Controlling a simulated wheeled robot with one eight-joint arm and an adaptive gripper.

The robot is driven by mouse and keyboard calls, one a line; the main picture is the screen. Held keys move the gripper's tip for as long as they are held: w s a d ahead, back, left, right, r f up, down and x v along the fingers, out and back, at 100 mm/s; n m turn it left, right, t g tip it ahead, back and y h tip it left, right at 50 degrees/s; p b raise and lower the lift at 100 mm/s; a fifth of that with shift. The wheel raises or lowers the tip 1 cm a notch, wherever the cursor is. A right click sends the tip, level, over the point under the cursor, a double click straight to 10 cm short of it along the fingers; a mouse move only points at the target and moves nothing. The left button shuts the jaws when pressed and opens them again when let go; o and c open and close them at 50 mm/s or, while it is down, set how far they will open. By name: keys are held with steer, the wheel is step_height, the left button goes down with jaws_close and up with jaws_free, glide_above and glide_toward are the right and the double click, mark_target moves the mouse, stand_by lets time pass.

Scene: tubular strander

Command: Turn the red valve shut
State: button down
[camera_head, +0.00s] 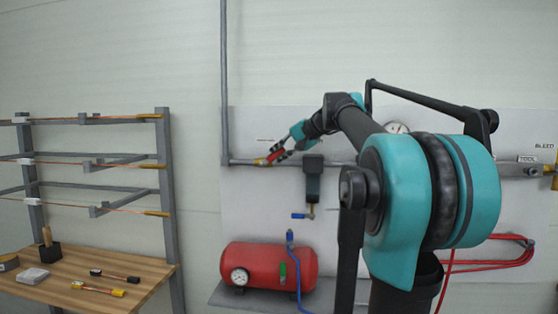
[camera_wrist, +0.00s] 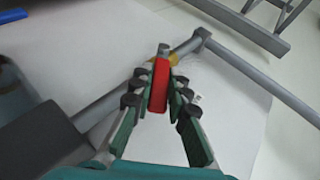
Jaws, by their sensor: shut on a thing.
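The red valve handle (camera_head: 276,154) sits on the grey horizontal pipe on the wall panel, just right of where the tall vertical pipe meets it. In the wrist view the red handle (camera_wrist: 159,86) stands between my two fingers, at a slant to the pipe, with a yellow valve body (camera_wrist: 176,60) behind it. My gripper (camera_wrist: 158,92) is shut on the handle, one finger on each side. In the head view my gripper (camera_head: 283,150) is small and partly covers the handle, so its exact angle is hard to tell there.
A dark grey device with a blue lever (camera_head: 299,216) hangs just right of the valve. Below are a red tank (camera_head: 268,268) with a gauge and a blue hose. A wooden bench (camera_head: 148,272) and grey rack stand left. Red hoses (camera_head: 500,262) hang right.

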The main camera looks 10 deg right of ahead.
steer(key=shift+w+a+r+n+g+h, duration=0.25)
steer(key=shift+a+r+g+h, duration=0.35)
steer(key=shift+h, duration=0.6)
steer(key=shift+w+a+r+n+g+h, duration=0.1)
steer(key=shift+a+r+n+g+h, duration=0.2)
steer(key=shift+h, duration=0.3)
steer(key=shift+w+a+r+n+g+h, duration=0.15)
steer(key=shift+a+h, duration=0.25)
steer(key=shift+h, duration=0.2)
steer(key=h, duration=0.1)
steer(key=a+g+h, duration=0.1)
steer(key=shift+w+a+r+h, duration=0.15)
steer(key=shift+a+r+h, duration=0.05)
steer(key=shift+a+h, duration=0.1)
steer(key=shift+w+a+n+g+h, duration=0.1)
steer(key=shift+a+n+g+h, duration=0.25)
steer(key=shift+h, duration=0.65)
steer(key=c, duration=1.5)
jaws_free()
steer(key=shift+o, duration=0.2)
steer(key=v, duration=0.7)
steer(key=shift+r, duration=0.2)
